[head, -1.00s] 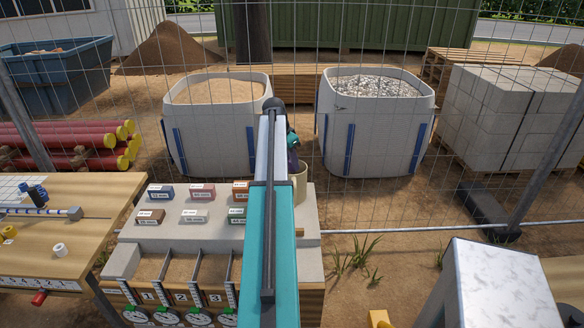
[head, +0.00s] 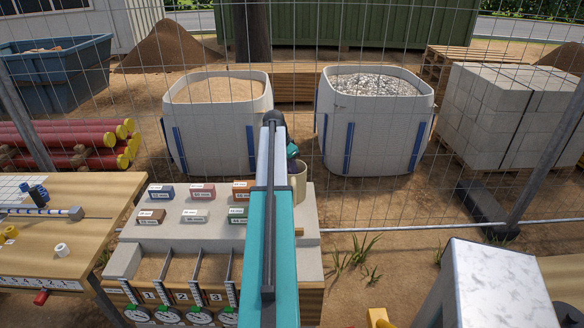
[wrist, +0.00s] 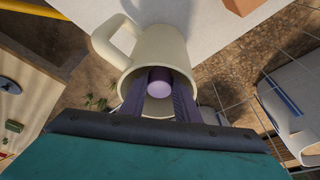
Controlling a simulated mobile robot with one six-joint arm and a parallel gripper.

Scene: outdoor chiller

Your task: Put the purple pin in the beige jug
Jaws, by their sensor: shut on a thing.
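The beige jug (head: 299,182) stands on the right part of the light bench, partly hidden behind my arm in the head view. In the wrist view the jug (wrist: 163,43) shows its handle at the upper left and its mouth toward me. My gripper (wrist: 158,92) is shut on the purple pin (wrist: 160,80). The pin's round end shows between the fingertips, over or within the jug's mouth; I cannot tell how deep. In the head view the gripper (head: 293,160) is at the jug's rim, and the pin is hidden.
Several small labelled blocks (head: 194,215) stand on the bench left of my arm. Numbered bays with dials (head: 182,295) are at its front. A wooden table (head: 60,240) with tools is at the left. A wire fence and two bulk bags (head: 210,140) stand behind.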

